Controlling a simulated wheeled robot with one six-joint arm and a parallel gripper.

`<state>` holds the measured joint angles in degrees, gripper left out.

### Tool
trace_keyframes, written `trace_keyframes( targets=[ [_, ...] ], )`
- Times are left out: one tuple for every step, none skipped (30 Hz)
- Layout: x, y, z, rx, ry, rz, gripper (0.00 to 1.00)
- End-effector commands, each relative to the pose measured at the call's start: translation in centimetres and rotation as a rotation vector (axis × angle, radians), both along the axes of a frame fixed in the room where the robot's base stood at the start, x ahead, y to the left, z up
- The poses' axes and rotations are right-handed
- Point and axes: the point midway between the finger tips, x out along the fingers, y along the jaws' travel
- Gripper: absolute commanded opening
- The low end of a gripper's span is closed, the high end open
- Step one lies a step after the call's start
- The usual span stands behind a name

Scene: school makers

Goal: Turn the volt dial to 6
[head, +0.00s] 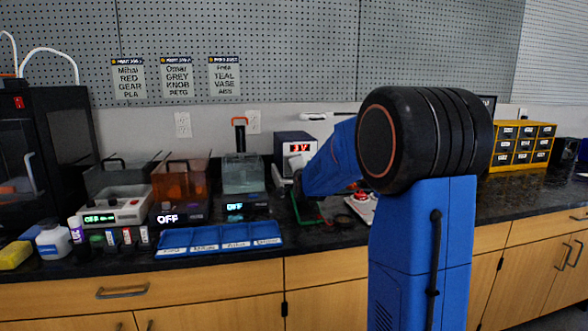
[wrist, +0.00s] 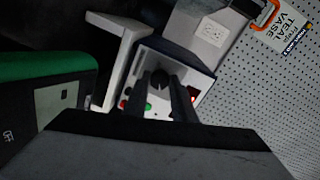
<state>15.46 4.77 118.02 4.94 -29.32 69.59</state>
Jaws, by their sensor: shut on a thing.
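The power supply (head: 289,139) is a dark box with a white front on the counter behind my blue arm. Its red display reads what looks like "3V". In the wrist view its white front panel (wrist: 142,82) is close and tilted. The dark round volt dial (wrist: 160,77) sits between my fingertips. My gripper (wrist: 165,85) is shut on the dial, one dark finger on each side. Red and green terminals show beside the dial. In the wrist view the red display (wrist: 194,97) is partly hidden by a finger, so its digits cannot be read there.
A blue sorting tray (head: 218,241) lies at the counter's front edge. Several machines with clear or orange covers (head: 181,180) stand left of the supply. A green-framed item (head: 305,210) and a red button box (head: 361,203) are near my arm. A yellow drawer cabinet (head: 518,145) stands right.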

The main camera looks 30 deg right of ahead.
Motion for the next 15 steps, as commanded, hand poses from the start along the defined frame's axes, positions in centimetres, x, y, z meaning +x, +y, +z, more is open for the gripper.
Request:
trace_keyframes(
  targets=[
    [-0.05, -0.06, -0.08, 0.04, -0.009, -0.001, 0.02],
    [-0.05, -0.07, -0.07, 0.068, -0.018, -0.001, 0.02],
    [-0.05, -0.08, -0.06, 0.105, -0.028, -0.001, 0.02],
    [-0.05, -0.08, -0.06, 0.132, -0.036, -0.001, 0.02],
    [-0.06, -0.1, -0.05, 0.16, -0.043, -0.001, 0.02],
    [-0.06, -0.11, -0.04, 0.195, -0.054, -0.001, 0.02],
    [-0.07, -0.13, -0.05, 0.223, -0.062, -0.002, 0.02],
    [-0.07, -0.13, -0.04, 0.25, -0.07, -0.001, 0.02],
    [-0.07, -0.15, -0.03, 0.287, -0.08, -0.001, 0.02],
    [-0.08, -0.17, -0.03, 0.315, -0.087, -0.002, 0.02],
    [-0.08, -0.18, -0.03, 0.342, -0.095, -0.002, 0.02],
    [-0.08, -0.19, -0.02, 0.378, -0.105, -0.002, 0.02],
    [-0.09, -0.2, -0.02, 0.405, -0.114, -0.002, 0.02],
    [-0.09, -0.21, -0.02, 0.433, -0.122, -0.002, 0.02],
    [-0.1, -0.23, -0.02, 0.47, -0.132, -0.002, 0.02]
  ],
)
